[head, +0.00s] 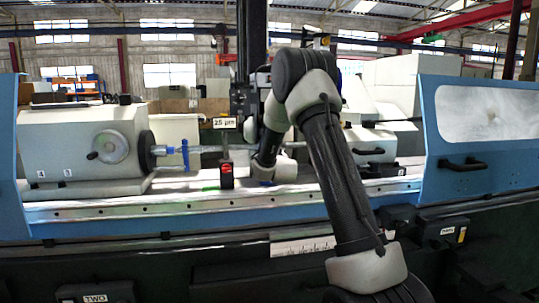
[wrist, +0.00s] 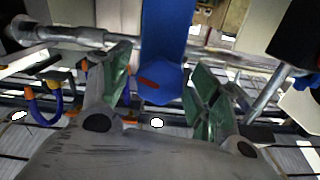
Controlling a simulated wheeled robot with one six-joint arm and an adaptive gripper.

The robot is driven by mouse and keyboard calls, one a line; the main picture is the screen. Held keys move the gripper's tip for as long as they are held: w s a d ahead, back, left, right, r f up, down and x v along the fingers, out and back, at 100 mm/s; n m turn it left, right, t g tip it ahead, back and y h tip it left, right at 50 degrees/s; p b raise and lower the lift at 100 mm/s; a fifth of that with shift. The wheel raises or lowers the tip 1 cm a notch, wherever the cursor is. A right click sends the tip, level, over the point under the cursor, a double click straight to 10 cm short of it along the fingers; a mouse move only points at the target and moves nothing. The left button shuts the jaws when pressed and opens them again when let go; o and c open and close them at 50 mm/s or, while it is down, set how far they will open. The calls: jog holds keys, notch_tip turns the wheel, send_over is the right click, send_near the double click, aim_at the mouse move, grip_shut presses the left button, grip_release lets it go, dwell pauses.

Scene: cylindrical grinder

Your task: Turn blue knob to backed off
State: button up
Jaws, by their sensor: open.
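The blue knob (wrist: 170,90) shows in the wrist view as a faceted blue face with a short red mark slanting slightly down to the right. A wide blue part (wrist: 164,30) rises above it to the top edge. My gripper (wrist: 158,88) is open, with one green-padded finger on the left of the knob and one on the right. Gaps show on both sides; I cannot tell how deep the knob sits between the fingers. In the head view my arm covers this area, and I cannot make out the knob or the fingertips.
In the wrist view a metal shaft (wrist: 75,35) runs at upper left and an orange-and-blue hose (wrist: 45,105) curves at left. In the head view the headstock (head: 80,145) stands left, a small black box with a red button (head: 227,176) near my wrist, and a blue door (head: 475,125) right.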

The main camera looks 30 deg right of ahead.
jog(key=c, duration=1)
jog(key=shift+c, duration=0.2)
jog(key=shift+n, duration=0.4)
jog(key=n, duration=1.5)
jog(key=shift+a+f+n, duration=0.1)
jog(key=shift+n, duration=0.3)
jog(key=n, duration=0.5)
jog(key=shift+f, duration=0.1)
jog(key=shift+n, duration=0.3)
